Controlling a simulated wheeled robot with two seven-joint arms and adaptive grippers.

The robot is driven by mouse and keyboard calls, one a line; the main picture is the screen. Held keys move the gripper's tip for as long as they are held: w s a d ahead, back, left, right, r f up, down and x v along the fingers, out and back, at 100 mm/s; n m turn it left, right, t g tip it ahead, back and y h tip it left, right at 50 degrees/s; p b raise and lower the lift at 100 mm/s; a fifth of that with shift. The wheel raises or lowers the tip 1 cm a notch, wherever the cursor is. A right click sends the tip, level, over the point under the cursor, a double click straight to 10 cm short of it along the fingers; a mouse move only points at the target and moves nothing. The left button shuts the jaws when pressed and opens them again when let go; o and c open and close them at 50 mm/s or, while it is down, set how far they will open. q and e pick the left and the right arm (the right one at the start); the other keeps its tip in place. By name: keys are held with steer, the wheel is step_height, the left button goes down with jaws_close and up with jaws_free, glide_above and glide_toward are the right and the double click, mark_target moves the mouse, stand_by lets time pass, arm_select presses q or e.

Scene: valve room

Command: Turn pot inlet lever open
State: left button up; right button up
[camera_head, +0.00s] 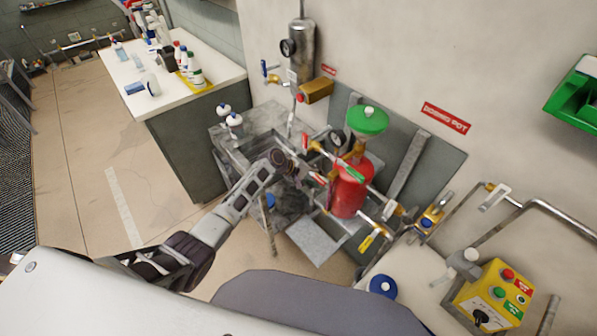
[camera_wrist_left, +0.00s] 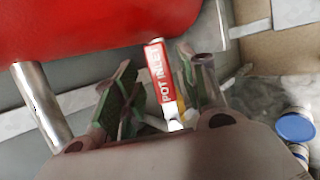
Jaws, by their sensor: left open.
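The pot inlet lever (camera_wrist_left: 158,72) is a red handle lettered POT INLET, on a pale metal stem. In the left wrist view it stands between the two fingers of my left gripper (camera_wrist_left: 152,88). The fingers are open, one on each side, with no clear contact visible. In the head view my left gripper (camera_head: 303,172) reaches in beside the red pot (camera_head: 348,190), which has a green top (camera_head: 367,120). A small red handle shows at the fingertips there. My right gripper is not in view.
Pipes and other levers crowd the pot, including a red one (camera_head: 306,142) above my gripper and a yellow one (camera_head: 368,241) below. A yellow button box (camera_head: 494,297) stands at the right. A white-topped bench (camera_head: 178,93) with bottles is at the left.

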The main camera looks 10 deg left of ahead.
arm_select(q)
steer(key=v, duration=1)
steer(key=shift+a, duration=0.2)
stand_by(0.6)
steer(key=s+a+f+m+y, duration=0.1)
steer(key=s+a+f+y, duration=0.15)
steer(key=s+f, duration=0.6)
steer(key=s+a+f+m+g+y, duration=0.1)
steer(key=s+a+f, duration=0.2)
steer(key=f, duration=1)
steer(key=s+a+f+m+y, duration=0.1)
steer(key=s+a+f+y, duration=0.15)
steer(key=s+f, duration=0.6)
steer(key=s+a+f+m+g, duration=0.1)
steer(key=s+f+m, duration=0.2)
steer(key=s, duration=0.9)
steer(key=s+a+f+m+y, duration=0.1)
steer(key=s+f+m, duration=0.2)
steer(key=s+f, duration=0.7)
steer(key=s+a+f+m+g+y, duration=0.1)
steer(key=s+f, duration=0.5)
steer(key=s, duration=0.8)
steer(key=shift+f+m+g, duration=0.3)
steer(key=shift+m, duration=0.6)
